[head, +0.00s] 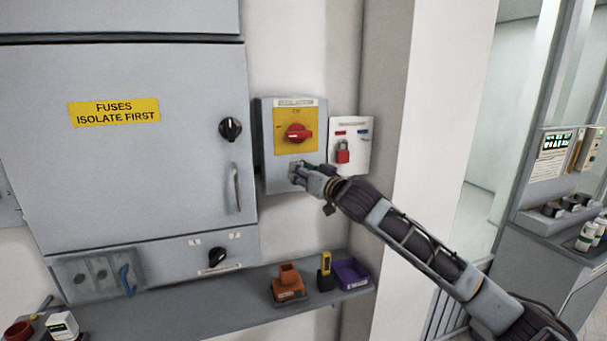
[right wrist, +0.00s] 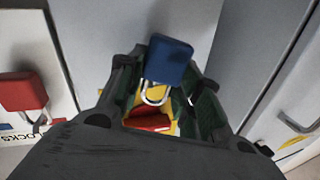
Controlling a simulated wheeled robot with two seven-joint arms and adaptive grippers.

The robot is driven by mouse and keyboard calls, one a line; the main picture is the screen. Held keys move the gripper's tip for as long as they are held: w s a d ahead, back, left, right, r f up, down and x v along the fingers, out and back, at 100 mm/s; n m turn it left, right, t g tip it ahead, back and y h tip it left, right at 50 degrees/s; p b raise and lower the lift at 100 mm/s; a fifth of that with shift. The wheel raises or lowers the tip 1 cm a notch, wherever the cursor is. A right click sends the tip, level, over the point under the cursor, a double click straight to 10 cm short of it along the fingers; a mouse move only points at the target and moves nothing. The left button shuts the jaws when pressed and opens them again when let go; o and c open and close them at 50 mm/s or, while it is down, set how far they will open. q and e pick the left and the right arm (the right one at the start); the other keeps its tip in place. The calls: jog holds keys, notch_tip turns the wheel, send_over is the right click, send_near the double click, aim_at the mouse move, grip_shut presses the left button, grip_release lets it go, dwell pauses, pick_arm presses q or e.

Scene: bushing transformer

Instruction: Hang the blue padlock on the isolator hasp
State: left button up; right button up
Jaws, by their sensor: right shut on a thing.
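My right gripper (head: 301,174) is in front of the lower part of the grey isolator box (head: 270,170), below its red rotary handle (head: 298,132) on a yellow plate (head: 283,146). In the right wrist view, the gripper (right wrist: 163,84) is shut on the blue padlock (right wrist: 171,60). Its silver shackle (right wrist: 154,98) points toward the red handle (right wrist: 150,121). The padlock cannot be made out in the head view. I cannot make out the hasp clearly, nor whether the shackle touches it. My left gripper is not in view.
A white lock board (head: 352,128) with a red padlock (head: 343,152) hangs just right of the isolator. A fuse cabinet (head: 150,165) stands left. Below, a grey shelf (head: 215,305) holds an orange-brown block (head: 289,283), a yellow-black tool (head: 325,272) and a purple bin (head: 351,273).

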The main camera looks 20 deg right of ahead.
jog(key=shift+w, duration=0.65)
jog(key=shift+w+f+p, duration=0.4)
jog(key=shift+w+f, duration=0.05)
jog(key=shift+w, duration=0.25)
jog(key=o, duration=1.1)
jog(key=shift+o, duration=0.2)
jog(key=shift+s, duration=0.1)
jog(key=v, duration=1.1)
jog(key=shift+s+d, duration=0.15)
jog(key=shift+s, duration=0.25)
